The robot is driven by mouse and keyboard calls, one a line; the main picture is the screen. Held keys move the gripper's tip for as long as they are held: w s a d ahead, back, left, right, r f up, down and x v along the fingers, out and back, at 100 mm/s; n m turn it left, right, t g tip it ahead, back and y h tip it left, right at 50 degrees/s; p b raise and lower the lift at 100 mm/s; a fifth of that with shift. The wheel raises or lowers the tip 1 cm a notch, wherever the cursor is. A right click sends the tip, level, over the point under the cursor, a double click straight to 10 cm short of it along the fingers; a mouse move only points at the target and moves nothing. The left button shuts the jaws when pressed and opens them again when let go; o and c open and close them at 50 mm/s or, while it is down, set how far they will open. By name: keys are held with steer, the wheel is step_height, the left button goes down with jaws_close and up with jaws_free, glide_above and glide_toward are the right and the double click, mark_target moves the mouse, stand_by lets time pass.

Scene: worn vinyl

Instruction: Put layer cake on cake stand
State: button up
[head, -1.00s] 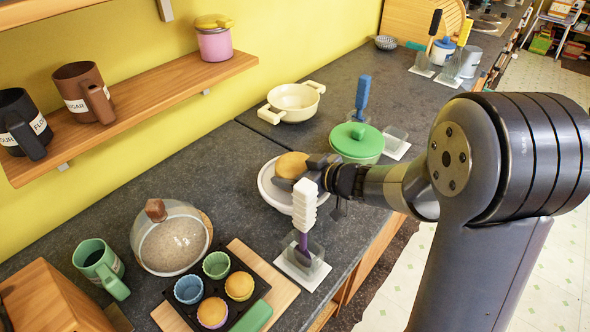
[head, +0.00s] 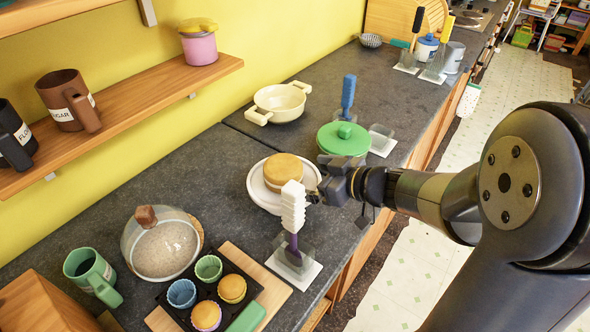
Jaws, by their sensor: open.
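The layer cake (head: 283,170), round with a golden-brown top and a pale layer below, sits on the white round cake stand (head: 262,198) on the dark counter. It rests left of the stand's centre or near it; the exact offset is hard to tell. My gripper (head: 322,188) is open and empty, at the right side of the stand, apart from the cake. Its fingers point left toward the cake. A white-handled utensil in front partly overlaps the stand's near edge in view.
The utensil (head: 293,207) stands upright in a holder just in front of the stand. A green-lidded pot (head: 343,139) and a blue-handled tool (head: 348,95) stand behind. A glass dome (head: 162,244) and a muffin tray (head: 240,307) are at front left. Counter left of the stand is clear.

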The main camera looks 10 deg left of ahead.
steer(key=shift+v, duration=1.5)
